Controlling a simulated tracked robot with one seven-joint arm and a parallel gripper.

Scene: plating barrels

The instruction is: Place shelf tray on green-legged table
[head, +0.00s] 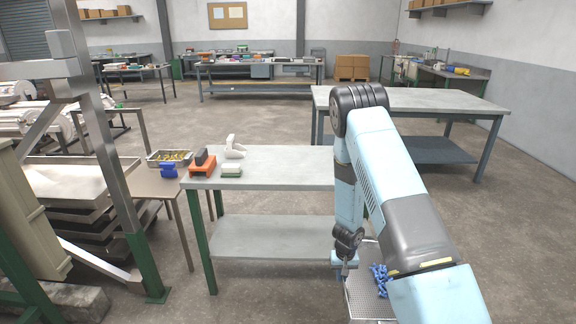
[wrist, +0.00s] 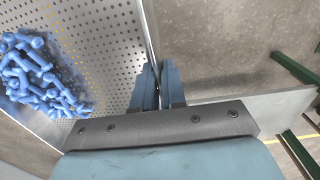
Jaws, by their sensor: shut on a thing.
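The shelf tray (head: 362,303) is a grey perforated metal tray with blue bolt-like parts in it, low at the bottom right of centre in the head view. It fills the left of the wrist view (wrist: 108,50), with the blue parts (wrist: 42,75) heaped at the far left. My gripper (head: 345,266) is shut on the tray's rim, its fingers (wrist: 158,86) either side of the edge. The green-legged table (head: 290,163) stands left of my gripper, with a grey top and lower shelf. My arm hides its right end and part of the tray.
An orange and dark item (head: 203,165), a white-green block (head: 231,170) and a white bracket (head: 234,148) occupy the table top's left end. The middle of the top is clear. A brown side table (head: 160,190) adjoins it; another grey table (head: 430,101) stands behind my arm.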

